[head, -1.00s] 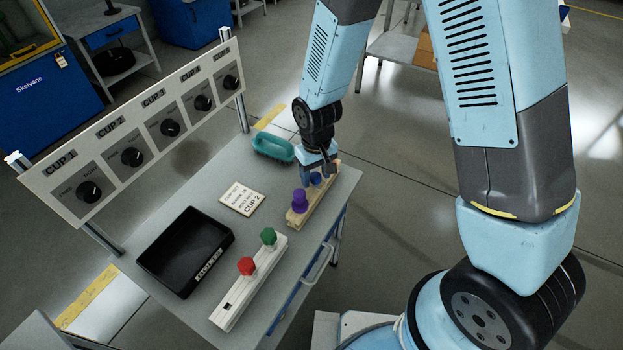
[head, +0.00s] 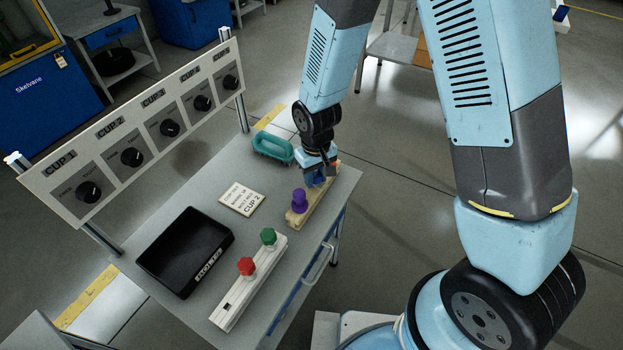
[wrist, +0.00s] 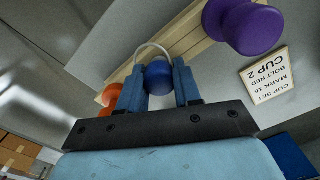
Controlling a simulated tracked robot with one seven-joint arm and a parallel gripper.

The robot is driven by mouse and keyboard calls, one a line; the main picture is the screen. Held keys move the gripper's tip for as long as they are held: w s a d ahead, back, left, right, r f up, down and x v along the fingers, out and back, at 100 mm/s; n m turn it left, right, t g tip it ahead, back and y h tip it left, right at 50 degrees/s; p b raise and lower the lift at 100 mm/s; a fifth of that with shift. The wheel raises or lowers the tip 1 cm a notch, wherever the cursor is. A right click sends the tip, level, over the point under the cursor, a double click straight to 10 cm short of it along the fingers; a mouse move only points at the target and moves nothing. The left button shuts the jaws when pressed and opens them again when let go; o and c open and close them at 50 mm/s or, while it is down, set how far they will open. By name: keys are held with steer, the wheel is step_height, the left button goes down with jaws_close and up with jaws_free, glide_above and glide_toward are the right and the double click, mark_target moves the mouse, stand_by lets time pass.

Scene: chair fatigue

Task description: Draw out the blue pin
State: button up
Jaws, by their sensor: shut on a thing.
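The blue pin (wrist: 157,76) stands in a pale wooden block (wrist: 190,38) on the bench. My gripper (wrist: 156,68) is shut on the blue pin, one finger on each side of its rounded head. In the head view my gripper (head: 319,178) is over the block, and the pin is mostly hidden between the fingers. A purple pin (head: 299,200) stands in the near end of the same block (head: 294,221). An orange pin (wrist: 110,95) shows at the other end, partly behind a finger. Whether the blue pin has lifted at all I cannot tell.
A white block (head: 232,311) holds a red pin (head: 246,266) and a green pin (head: 268,237). A black tray (head: 156,256), a card (head: 242,198) and a teal handled object (head: 272,147) lie on the bench. A panel of dials (head: 131,157) stands along the back.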

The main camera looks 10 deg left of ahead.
steer(key=shift+s+r, duration=0.1)
steer(key=shift+r, duration=0.35)
steer(key=shift+r, duration=0.35)
steer(key=shift+r, duration=0.35)
steer(key=shift+r, duration=0.35)
steer(key=shift+r, duration=0.35)
steer(key=shift+r, duration=0.6)
steer(key=shift+r, duration=1.95)
